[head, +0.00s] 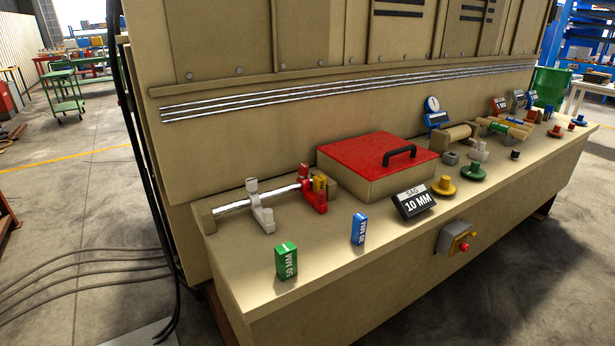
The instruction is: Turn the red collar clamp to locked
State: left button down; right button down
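The red collar clamp (312,198) sits on a short silver rod (284,192) at the left part of the beige bench. It has a red upright part on top and a yellow piece (320,184) beside it. I cannot tell whether it is locked. A pale grey collar clamp (262,212) sits on the same rod, left of the red one and apart from it. The rod rests between two beige end blocks, the left one (204,217) near the bench's left end. Neither of my grippers is in view.
A red-lidded box (362,153) with a black handle stands just right of the clamp.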

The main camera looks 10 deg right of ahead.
aim_at(302, 168)
jog(key=j+z, duration=0.1)
jog(key=z, duration=0.3)
jog(key=i+j+z, duration=0.1)
jog(key=z, duration=0.3)
jog(key=j+z, duration=0.1)
jog(key=z, duration=0.35)
jog(key=j+z, duration=0.35)
jog(key=j, duration=0.15)
jog(key=j+z, duration=0.35)
jog(key=k+j, duration=0.05)
jog(key=j, duration=0.05)
